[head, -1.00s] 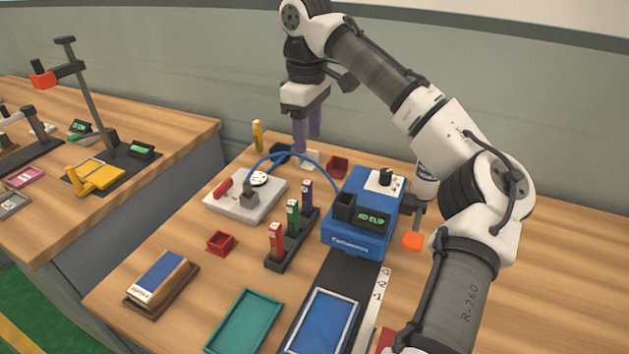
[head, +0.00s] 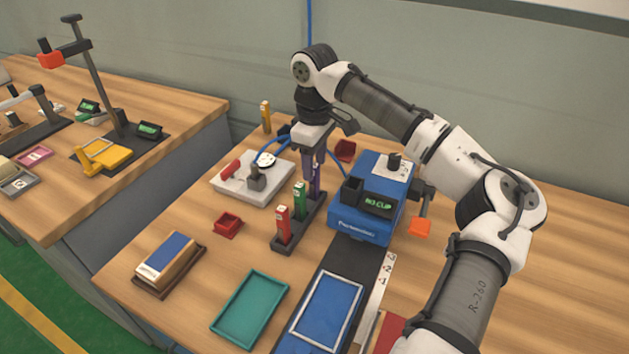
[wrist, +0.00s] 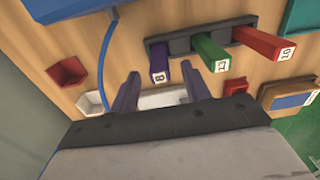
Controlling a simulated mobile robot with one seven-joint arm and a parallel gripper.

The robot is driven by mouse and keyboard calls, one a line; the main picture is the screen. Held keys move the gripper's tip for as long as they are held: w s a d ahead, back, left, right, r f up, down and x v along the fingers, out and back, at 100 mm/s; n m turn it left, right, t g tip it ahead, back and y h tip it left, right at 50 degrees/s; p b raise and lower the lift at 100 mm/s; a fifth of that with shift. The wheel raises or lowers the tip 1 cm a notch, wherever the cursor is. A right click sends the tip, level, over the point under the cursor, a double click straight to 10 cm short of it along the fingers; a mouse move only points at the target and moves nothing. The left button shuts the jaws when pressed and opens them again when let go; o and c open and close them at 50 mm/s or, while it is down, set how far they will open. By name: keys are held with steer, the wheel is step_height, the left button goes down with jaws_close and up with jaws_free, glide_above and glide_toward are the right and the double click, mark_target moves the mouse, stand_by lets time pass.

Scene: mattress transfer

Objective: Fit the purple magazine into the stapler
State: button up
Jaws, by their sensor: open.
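The purple magazine (wrist: 168,62) stands in a dark rack (wrist: 235,36), its end marked 8 facing the wrist camera. In the head view the magazine (head: 318,178) is partly hidden by my gripper. My gripper (head: 312,168) points down over the rack's far end. In the wrist view its two purple fingers (wrist: 162,82) are open, with the magazine's marked end showing between them; I see no contact. The stapler (head: 365,222) is the blue machine right of the rack, with a dark upright socket (head: 352,190) and a green display that seems to read "NO CLIP".
The green magazine (head: 299,200) and red magazine (head: 283,225) stand in the same rack. A white fixture (head: 228,187) with a blue hose lies left of it. A red bin (head: 228,224), teal tray (head: 250,308) and blue tray (head: 327,310) stand nearer.

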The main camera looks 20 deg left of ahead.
step_height(320, 180, down, 2)
jaws_close()
stand_by(0.4)
steer(key=shift+r, duration=0.1)
